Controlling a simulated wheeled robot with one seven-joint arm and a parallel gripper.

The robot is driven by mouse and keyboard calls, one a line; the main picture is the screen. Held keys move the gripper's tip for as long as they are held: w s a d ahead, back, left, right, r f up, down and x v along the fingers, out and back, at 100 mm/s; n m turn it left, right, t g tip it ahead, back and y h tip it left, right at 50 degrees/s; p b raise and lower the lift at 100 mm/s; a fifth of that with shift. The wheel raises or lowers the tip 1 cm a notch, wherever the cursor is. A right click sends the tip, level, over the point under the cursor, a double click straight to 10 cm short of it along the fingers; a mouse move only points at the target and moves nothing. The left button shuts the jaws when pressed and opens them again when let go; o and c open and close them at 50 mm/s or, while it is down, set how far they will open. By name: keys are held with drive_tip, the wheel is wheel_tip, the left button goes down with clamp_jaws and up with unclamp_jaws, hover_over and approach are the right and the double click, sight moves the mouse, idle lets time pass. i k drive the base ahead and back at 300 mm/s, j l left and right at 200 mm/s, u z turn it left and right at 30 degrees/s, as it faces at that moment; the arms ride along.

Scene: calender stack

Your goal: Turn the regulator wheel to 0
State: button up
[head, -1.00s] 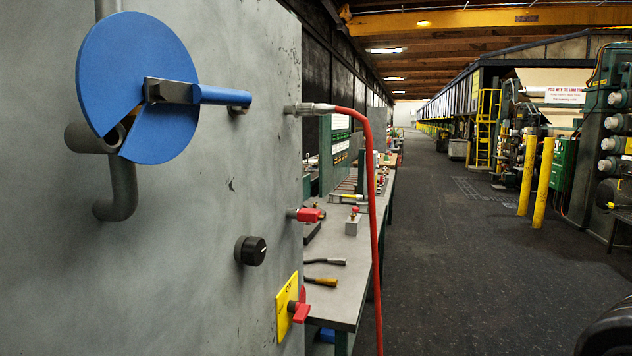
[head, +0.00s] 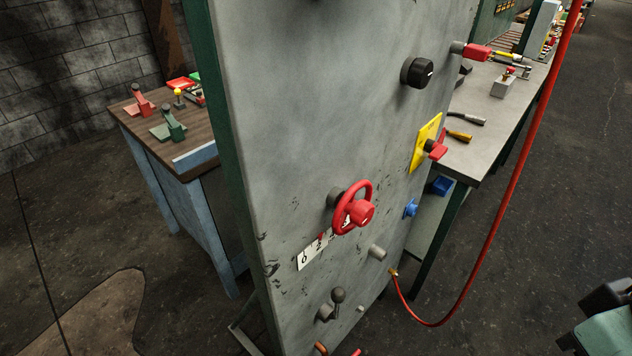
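The regulator wheel (head: 342,218) is a red handwheel with a red hub, mounted on the grey upright panel (head: 310,110) in the lower middle of the head view. A white scale plate (head: 312,252) with dark marks sits just below and left of it. A "0" appears at the plate's left end, and a small red pointer shows near its upper right part. The wheel partly hides the plate's right end.
Above the wheel are a black knob (head: 417,73) and a red handle on a yellow plate (head: 424,143). A blue knob (head: 410,208), a grey peg (head: 377,252) and a dark lever (head: 338,296) are nearby. A red hose (head: 517,180) hangs at right. A workbench (head: 150,125) stands left.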

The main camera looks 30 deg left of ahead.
sight(361, 212)
drive_tip(key=u, duration=1.05)
